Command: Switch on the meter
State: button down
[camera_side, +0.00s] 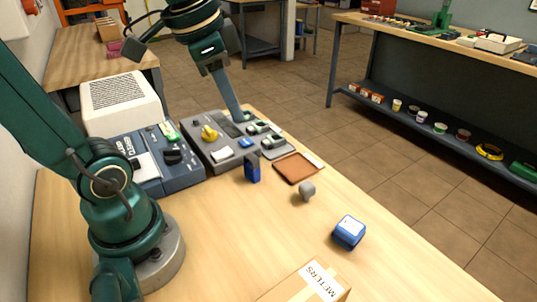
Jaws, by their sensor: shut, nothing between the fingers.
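My gripper (241,116) is shut and points down at the grey panel unit at the back of the wooden table. Its tip is at the unit's far side, by a dark window; I cannot tell whether it touches. The grey unit (222,153) has a yellow knob (209,133), a white label and small switches on the right. A dark blue unit (180,177) with a pale display and a black knob (173,156) stands left of it. I cannot tell which of these is the meter, or any switch's position.
A brown tray (297,170), a small blue block (252,168), a grey knob-like piece (307,191) and a blue cube-like device (348,232) are on the table. A cardboard box labelled METERS (308,284) is at the front. A vented white case (122,102) stands at back left.

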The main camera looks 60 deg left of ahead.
jog(key=w+a+n+g, duration=0.1)
jog(key=w+a+g, duration=0.15)
jog(key=a, duration=0.45)
jog(key=n, duration=0.2)
send_over(229, 150)
jog(key=s, duration=0.2)
notch_tip(229, 150, down, 2)
jog(key=shift+a, duration=0.1)
jog(key=f, duration=0.4)
jog(key=w+f, duration=0.1)
jog(key=f, duration=0.9)
jog(key=shift+w, duration=0.35)
jog(key=shift+w+f, duration=0.1)
jog(key=shift+f, duration=0.05)
